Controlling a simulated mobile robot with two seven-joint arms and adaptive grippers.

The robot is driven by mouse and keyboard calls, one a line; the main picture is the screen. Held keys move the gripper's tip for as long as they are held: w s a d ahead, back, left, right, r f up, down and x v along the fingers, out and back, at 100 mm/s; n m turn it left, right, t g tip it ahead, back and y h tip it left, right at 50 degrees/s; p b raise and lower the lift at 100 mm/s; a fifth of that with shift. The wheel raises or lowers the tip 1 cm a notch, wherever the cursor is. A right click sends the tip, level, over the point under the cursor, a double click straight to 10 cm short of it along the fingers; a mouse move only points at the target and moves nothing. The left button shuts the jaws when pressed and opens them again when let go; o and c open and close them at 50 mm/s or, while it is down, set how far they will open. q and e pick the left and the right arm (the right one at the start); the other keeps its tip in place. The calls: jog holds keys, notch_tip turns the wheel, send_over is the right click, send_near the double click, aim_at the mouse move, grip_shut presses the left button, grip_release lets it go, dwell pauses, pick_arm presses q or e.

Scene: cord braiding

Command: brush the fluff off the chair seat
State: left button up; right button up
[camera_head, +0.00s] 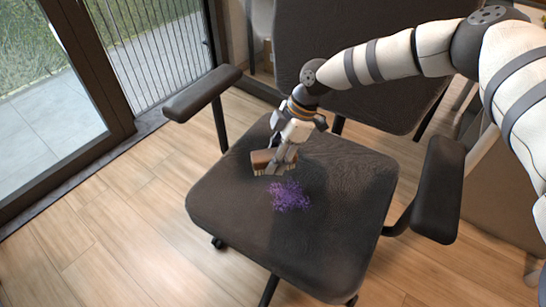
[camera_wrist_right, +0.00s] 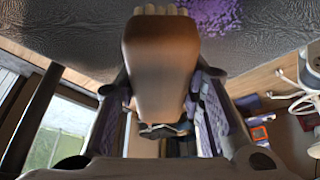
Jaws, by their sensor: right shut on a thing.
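The dark chair seat (camera_head: 320,245) fills the middle of the head view. A clump of purple fluff (camera_head: 289,196) lies near the middle of the seat. It also shows at the top of the right wrist view (camera_wrist_right: 208,14). My right gripper (camera_head: 284,160) is shut on a brown brush (camera_head: 262,158) with pale bristles. The brush sits low over the seat, just above and left of the fluff in the head view; I cannot tell if the bristles touch the seat. In the right wrist view the brush (camera_wrist_right: 160,70) is between the two fingers. My left gripper is not in view.
The chair has a left armrest (camera_head: 203,92), a right armrest (camera_head: 438,190) and a dark backrest (camera_head: 375,50) behind my right arm. Wooden floor (camera_head: 110,235) surrounds it. A glass door (camera_head: 50,80) stands at the left.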

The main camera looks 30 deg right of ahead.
jog(key=shift+r+p, duration=0.7)
jog(key=shift+r, duration=0.35)
